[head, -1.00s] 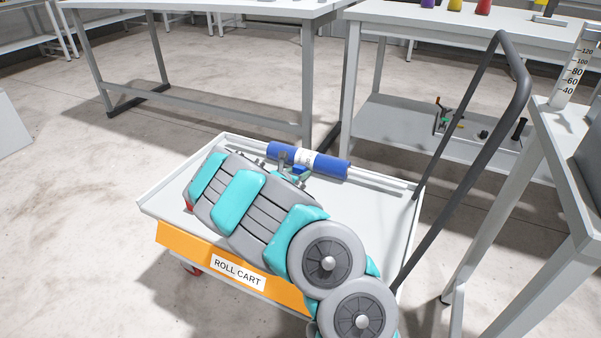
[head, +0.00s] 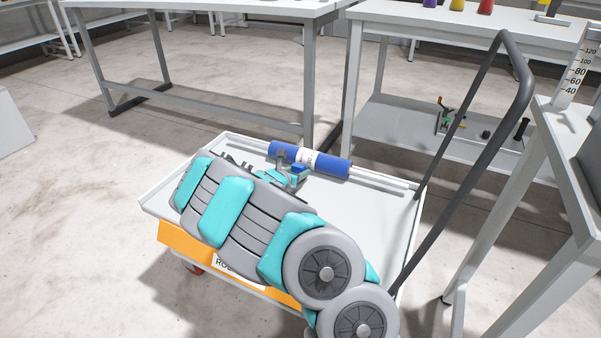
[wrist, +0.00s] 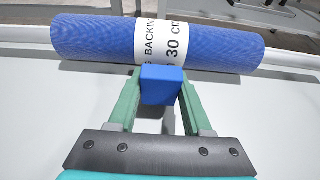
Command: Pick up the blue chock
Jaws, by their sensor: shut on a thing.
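The blue chock (wrist: 162,86) is a small blue block between the two green fingers of my gripper (wrist: 160,92) in the wrist view. My gripper is shut on it, one finger on each side. The chock is just in front of a blue roll (wrist: 90,40) with a white printed label; I cannot tell whether they touch. In the head view my gripper (head: 293,176) is low over the roll cart (head: 365,210), beside the roll (head: 332,164), and the chock (head: 300,168) shows only as a small blue patch.
The cart has a raised rim and a tall dark handle (head: 490,140) on its right. A grey workbench (head: 200,8) stands behind it. A shelved table (head: 410,130) is at back right, and another table (head: 560,150) stands at the right edge. Open floor lies left.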

